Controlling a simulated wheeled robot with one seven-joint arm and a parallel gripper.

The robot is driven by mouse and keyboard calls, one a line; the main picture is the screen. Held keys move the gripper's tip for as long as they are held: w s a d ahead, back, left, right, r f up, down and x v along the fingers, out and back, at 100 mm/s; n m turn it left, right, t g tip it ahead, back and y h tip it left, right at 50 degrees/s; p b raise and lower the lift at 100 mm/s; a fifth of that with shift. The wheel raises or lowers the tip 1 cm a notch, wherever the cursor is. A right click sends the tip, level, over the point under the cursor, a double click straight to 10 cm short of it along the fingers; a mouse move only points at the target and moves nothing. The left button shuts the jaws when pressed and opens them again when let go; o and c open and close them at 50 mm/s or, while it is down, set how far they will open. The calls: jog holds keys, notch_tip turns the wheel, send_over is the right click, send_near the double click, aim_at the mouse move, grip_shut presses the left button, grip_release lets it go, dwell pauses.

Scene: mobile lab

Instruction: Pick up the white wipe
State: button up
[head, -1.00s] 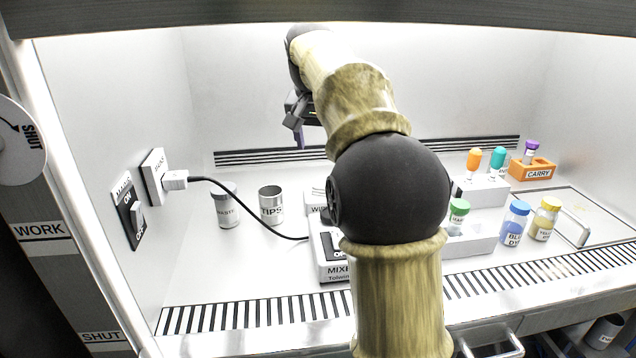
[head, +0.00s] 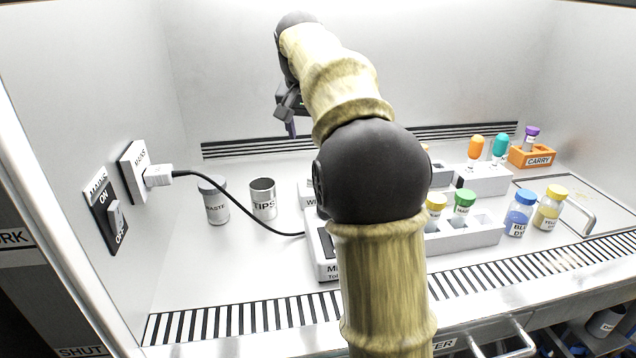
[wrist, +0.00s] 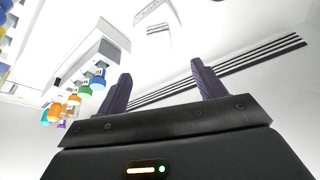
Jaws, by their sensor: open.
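A white box lettered "WI" (head: 309,193) sits on the cabinet floor, right of the TIPS can. My arm hides most of it, and I cannot make out a separate white wipe there. My gripper (head: 291,128) hangs up and behind this box in the head view, partly hidden by my wrist, with its dark purple fingers pointing down. In the wrist view my gripper (wrist: 161,68) is open, its two fingers wide apart with nothing between them. A pale flat shape (wrist: 157,14) at the top of that view is too washed out to name.
The WASTE can (head: 214,203) and TIPS can (head: 263,200) stand left, near a black cable (head: 240,212). The mixer (head: 322,252) is partly behind my arm. A white vial rack (head: 470,236), blue-capped bottle (head: 519,214), yellow-capped bottle (head: 550,210) and orange CARRY holder (head: 533,157) stand right.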

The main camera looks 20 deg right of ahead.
jog(key=b+x, duration=0.3)
jog(key=x, duration=0.6)
jog(key=shift+a+f, duration=0.1)
jog(key=shift+a, duration=0.05)
jog(key=shift+f+b, duration=0.1)
jog(key=shift+b, duration=0.2)
jog(key=b+x, duration=0.3)
jog(key=x, duration=0.1)
jog(key=shift+s+f, duration=0.1)
jog(key=shift+s, duration=0.05)
jog(key=shift+w+f, duration=0.25)
jog(key=shift+f, duration=0.2)
jog(key=shift+r, duration=0.1)
